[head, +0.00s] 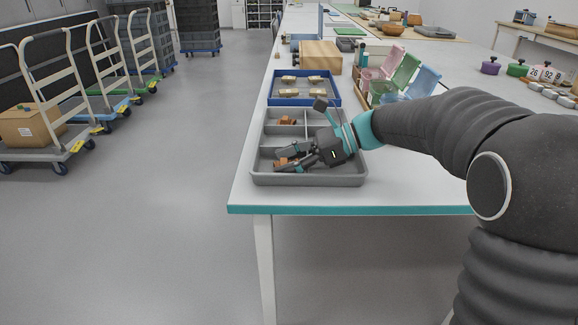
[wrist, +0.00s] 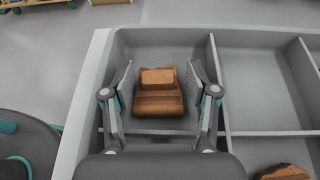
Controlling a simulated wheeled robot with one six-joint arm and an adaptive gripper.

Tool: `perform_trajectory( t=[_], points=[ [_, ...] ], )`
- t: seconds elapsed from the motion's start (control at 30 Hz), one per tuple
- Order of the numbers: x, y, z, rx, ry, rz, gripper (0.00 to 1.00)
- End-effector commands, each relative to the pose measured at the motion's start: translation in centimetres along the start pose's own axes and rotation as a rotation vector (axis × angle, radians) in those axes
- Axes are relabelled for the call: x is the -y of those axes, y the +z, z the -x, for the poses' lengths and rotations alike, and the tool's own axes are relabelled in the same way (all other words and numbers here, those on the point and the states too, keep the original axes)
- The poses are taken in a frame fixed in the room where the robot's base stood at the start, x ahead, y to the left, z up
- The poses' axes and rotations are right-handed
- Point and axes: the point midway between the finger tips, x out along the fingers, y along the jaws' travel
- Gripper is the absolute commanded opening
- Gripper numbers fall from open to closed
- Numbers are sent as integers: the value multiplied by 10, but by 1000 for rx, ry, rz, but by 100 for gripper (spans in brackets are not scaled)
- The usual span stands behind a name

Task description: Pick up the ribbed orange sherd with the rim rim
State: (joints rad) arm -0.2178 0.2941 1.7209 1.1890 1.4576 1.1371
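The ribbed orange-brown sherd (wrist: 158,103) lies in a compartment of the grey divided tray (wrist: 262,133). Ridges run across it in the wrist view. My gripper (wrist: 160,72) is open, with one finger on each side of the sherd and a visible gap on both sides. In the head view my gripper (head: 278,160) reaches down into the tray's near compartment, and part of the sherd (head: 283,161) shows between the fingers. I cannot tell whether the sherd has a rim edge.
Another orange-brown sherd (wrist: 285,173) lies in a different compartment; it also shows in the head view (head: 288,121). Tray walls and dividers stand close around my fingers. A blue tray (head: 304,101) with several pale pieces lies behind. Pink, green and blue bins stand right of it.

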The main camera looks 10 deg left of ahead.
Motion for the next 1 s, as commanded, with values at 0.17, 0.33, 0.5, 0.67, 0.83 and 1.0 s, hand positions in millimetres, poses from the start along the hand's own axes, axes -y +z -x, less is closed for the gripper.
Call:
perform_trajectory(
  t=[0.17, 0.33, 0.5, 0.67, 0.83, 1.0],
  points=[
    [0, 0, 0, 0, 0, 0, 10],
    [0, 0, 0, 0, 0, 0, 10],
    [0, 1, 1, 0, 0, 1, 10],
    [0, 9, 4, 0, -1, 3, 10],
    [0, 29, 12, 0, -2, 4, 10],
    [1, 58, 1, 0, 2, 6, 10]
  ],
)
